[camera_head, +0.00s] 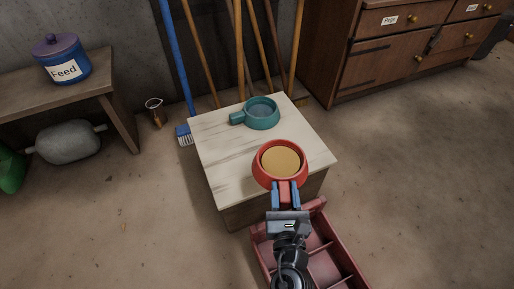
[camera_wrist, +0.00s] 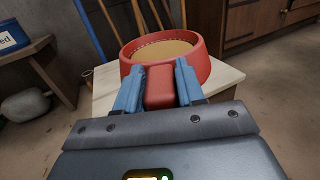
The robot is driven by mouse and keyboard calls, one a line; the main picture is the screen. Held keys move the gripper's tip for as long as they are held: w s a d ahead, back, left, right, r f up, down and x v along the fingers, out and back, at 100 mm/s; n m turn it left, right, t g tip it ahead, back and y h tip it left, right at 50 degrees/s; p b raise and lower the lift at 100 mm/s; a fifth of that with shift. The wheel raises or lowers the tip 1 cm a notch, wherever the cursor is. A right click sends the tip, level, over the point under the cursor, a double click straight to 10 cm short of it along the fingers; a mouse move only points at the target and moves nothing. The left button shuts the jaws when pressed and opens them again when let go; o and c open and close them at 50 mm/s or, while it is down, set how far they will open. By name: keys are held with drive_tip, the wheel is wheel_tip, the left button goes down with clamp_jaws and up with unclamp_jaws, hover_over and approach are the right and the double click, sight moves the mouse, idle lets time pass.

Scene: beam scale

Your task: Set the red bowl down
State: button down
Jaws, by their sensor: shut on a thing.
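The red bowl (camera_head: 259,177) has a stubby handle and holds a tan fill. It looks level. My gripper (camera_head: 285,188) is shut on the bowl's handle, with a blue finger on each side. The wrist view shows the red bowl (camera_wrist: 201,66) ahead of my gripper (camera_wrist: 159,82). The bowl is over the near part of a pale wooden table top (camera_head: 215,160); I cannot tell whether it touches the top. A teal bowl (camera_head: 262,116) with a handle pointing left stands toward the back of the same top.
A red compartmented crate (camera_head: 340,255) lies below my arm. A bench (camera_head: 85,92) with a blue "Feed" jar (camera_head: 65,68) stands at left. Several long-handled tools lean behind the table. A wooden cabinet (camera_head: 385,65) stands at back right. The table top's left part is clear.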

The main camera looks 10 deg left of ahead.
drive_tip(key=w+a+f+b, duration=0.2)
drive_tip(key=w, duration=0.1)
drive_tip(key=w+a+f+b, duration=0.2)
drive_tip(key=a, duration=0.1)
drive_tip(key=w+a+f+b, duration=0.2)
drive_tip(key=w+a+f, duration=0.1)
drive_tip(key=shift+w, duration=0.3)
wheel_tip(320, 180, down, 4)
drive_tip(key=b, duration=0.3)
drive_tip(key=c, duration=0.7)
unclamp_jaws()
drive_tip(key=shift+f, duration=0.1)
